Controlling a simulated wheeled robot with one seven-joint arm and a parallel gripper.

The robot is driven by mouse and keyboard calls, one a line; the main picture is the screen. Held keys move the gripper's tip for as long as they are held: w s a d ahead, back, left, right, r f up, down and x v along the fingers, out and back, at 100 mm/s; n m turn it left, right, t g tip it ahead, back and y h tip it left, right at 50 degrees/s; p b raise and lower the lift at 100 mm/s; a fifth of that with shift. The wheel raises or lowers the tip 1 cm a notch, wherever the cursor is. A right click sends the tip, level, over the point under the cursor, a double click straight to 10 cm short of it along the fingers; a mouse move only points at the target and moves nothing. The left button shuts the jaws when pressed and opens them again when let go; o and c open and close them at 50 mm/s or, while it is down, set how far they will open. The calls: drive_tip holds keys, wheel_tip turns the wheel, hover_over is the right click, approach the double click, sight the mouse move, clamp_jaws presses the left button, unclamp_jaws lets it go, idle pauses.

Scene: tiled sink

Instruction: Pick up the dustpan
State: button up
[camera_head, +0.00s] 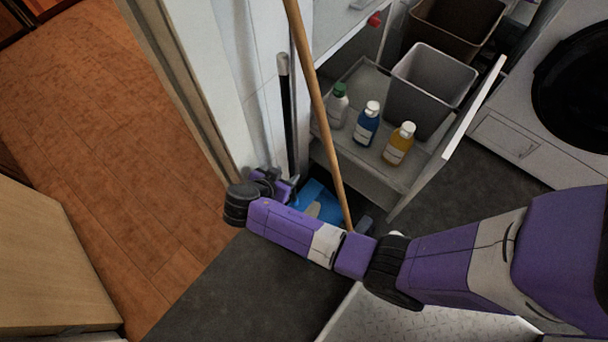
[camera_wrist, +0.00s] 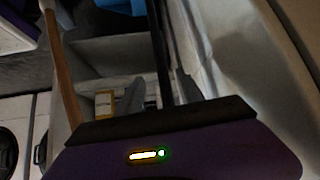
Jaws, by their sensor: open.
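The dustpan appears to be the blue piece (camera_head: 318,196) on the floor by the white wall, partly hidden behind my arm. A long black handle with a grey top (camera_head: 285,105) rises above it along the wall; their join is hidden. My gripper (camera_head: 278,186) is low beside the handle's lower part in the head view. In the wrist view, the black handle (camera_wrist: 157,45) runs down between the grey fingers of my gripper (camera_wrist: 158,90), which look apart. I cannot tell whether either finger touches it. A blue patch (camera_wrist: 122,4) shows at the top edge.
A wooden broomstick (camera_head: 318,100) leans close to the right of the black handle. An open drawer (camera_head: 385,178) with bottles and a grey bin (camera_head: 428,90) stands to the right. A washing machine (camera_head: 530,125) is farther right. Wooden floor (camera_head: 110,150) lies clear at left.

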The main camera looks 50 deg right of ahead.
sight(290, 172)
drive_tip(key=b+x, duration=0.1)
drive_tip(key=x, duration=0.4)
drive_tip(key=shift+w+a+f+b, duration=0.1)
drive_tip(key=shift+w+f+b, duration=0.1)
drive_tip(key=shift+f+b, duration=0.15)
drive_tip(key=shift+w+d+f, duration=0.1)
drive_tip(key=shift+d+f, duration=0.3)
drive_tip(key=shift+d, duration=0.05)
clamp_jaws()
drive_tip(key=shift+r, duration=0.1)
idle(0.6)
